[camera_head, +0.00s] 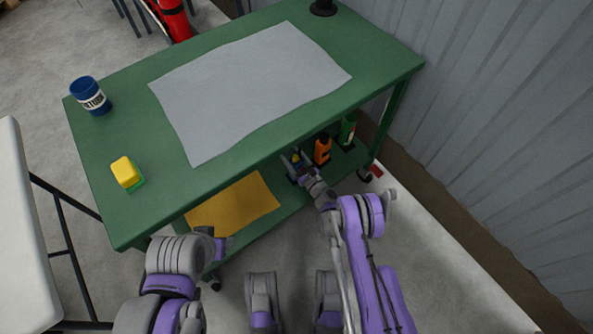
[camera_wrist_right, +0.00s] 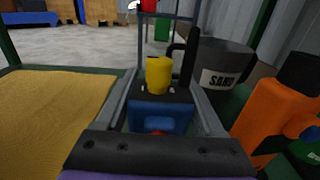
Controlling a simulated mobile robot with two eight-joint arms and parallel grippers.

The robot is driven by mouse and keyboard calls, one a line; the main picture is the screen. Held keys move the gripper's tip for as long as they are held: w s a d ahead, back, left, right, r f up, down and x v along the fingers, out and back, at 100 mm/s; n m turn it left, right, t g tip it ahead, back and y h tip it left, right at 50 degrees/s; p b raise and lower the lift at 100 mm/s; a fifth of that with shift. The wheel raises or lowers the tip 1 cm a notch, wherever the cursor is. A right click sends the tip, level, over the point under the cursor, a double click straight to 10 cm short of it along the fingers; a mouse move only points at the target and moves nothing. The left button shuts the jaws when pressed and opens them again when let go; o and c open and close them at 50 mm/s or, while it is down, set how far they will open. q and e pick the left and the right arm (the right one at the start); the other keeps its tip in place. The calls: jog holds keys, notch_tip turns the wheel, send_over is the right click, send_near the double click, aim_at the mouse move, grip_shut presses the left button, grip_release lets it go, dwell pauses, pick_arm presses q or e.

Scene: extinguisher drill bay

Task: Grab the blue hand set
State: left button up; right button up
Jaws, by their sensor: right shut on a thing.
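The blue hand set (camera_wrist_right: 160,115) has a blue body, a black top and a yellow part above it. In the right wrist view it sits between the two grey fingers of my right gripper (camera_wrist_right: 165,100). In the head view my right gripper (camera_head: 297,160) reaches under the green table top to the lower shelf and is shut on the hand set, which shows there only as a small blue and yellow patch. My left arm is at the table's near edge; its fingers are not seen.
An orange container (camera_head: 322,149) and a green one (camera_head: 347,131) stand right of the right gripper on the lower shelf. A dark SAND bucket (camera_wrist_right: 222,68) is behind. A yellow mat (camera_head: 235,205) lies left. The table top (camera_head: 215,190) overhangs the shelf.

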grip_shut()
